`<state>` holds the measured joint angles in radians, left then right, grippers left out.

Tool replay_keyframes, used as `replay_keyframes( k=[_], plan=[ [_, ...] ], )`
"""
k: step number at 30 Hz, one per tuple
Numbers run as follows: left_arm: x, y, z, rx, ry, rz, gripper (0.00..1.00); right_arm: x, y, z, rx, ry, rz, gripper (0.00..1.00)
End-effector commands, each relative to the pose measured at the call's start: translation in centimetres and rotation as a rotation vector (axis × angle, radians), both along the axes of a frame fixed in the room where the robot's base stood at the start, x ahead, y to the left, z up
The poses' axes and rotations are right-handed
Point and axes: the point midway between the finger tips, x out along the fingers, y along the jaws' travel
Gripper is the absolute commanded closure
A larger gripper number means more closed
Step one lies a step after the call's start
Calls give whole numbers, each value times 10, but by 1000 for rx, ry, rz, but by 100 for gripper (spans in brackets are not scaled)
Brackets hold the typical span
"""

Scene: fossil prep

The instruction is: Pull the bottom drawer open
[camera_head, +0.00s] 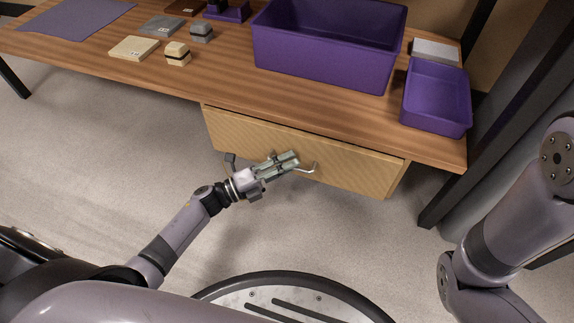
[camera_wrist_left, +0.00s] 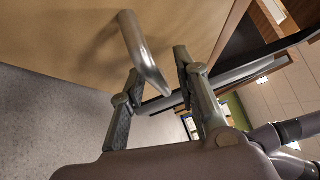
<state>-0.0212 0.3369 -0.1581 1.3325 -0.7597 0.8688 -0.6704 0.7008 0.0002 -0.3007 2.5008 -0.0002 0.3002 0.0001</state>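The wooden drawer (camera_head: 352,171) hangs under the front of the table; it is the only drawer front I can make out, and whether it stands open at all is unclear. Its metal handle (camera_head: 308,170) is partly hidden by my left gripper (camera_head: 294,159) in the head view. In the left wrist view the handle (camera_wrist_left: 143,52) is a bent bar reaching from the drawer face (camera_wrist_left: 70,45) toward the gap between the fingers. My left gripper (camera_wrist_left: 160,80) is open, one finger on each side of the bar, not visibly clamped on it. My right gripper is out of view.
On the table (camera_head: 330,113) stand a large purple bin (camera_head: 325,55) and a smaller purple tray (camera_head: 436,112). Several small blocks and slabs and a purple mat (camera_head: 75,18) lie at the left. A dark post (camera_head: 490,130) stands right of the table. The floor (camera_head: 100,150) at left is clear.

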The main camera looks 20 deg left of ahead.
Motion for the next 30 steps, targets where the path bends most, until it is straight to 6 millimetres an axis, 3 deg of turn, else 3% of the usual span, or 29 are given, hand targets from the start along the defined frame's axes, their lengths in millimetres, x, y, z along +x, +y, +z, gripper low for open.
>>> replay_keyframes(
  k=[3, 16, 30],
  plan=[
    [0, 0, 0, 0, 0, 0, 72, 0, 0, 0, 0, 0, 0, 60],
    [0, 0, 0, 1, 1, 0, 100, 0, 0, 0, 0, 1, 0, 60],
    [-1, 1, -1, 2, 1, 0, 100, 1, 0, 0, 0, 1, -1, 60]
  ],
)
